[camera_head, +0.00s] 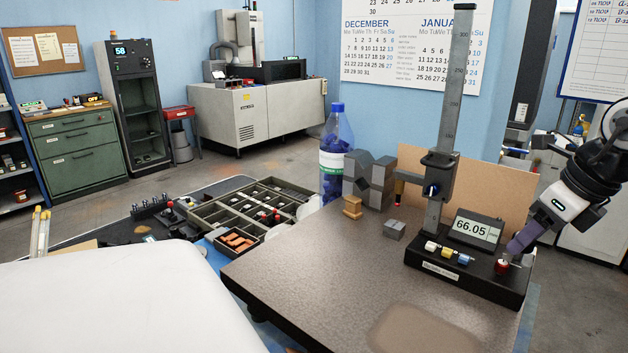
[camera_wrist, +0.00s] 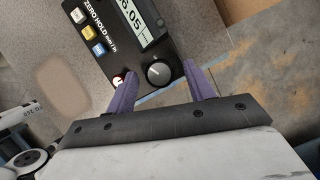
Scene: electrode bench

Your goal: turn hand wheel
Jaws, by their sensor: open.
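The height gauge (camera_head: 468,276) stands on a dark surface plate, with a tall scale column and a display reading 66.05. In the wrist view a black ribbed hand wheel (camera_wrist: 159,73) with a pale pointer line sits on the gauge base, beside the display. My gripper (camera_head: 512,249) is over the right end of that base. In the wrist view its purple fingers (camera_wrist: 160,72) are apart, one to each side of the hand wheel. I see no clear contact, and cannot tell how far down they reach. In the head view the gripper mostly hides the wheel.
A red button (camera_wrist: 118,80) lies close to the left finger. White, yellow and blue buttons (camera_head: 448,252) line the base front. A grey block (camera_head: 394,229), a V-block (camera_head: 366,180) and a blue-capped bottle (camera_head: 336,150) stand further left. The plate's front is clear.

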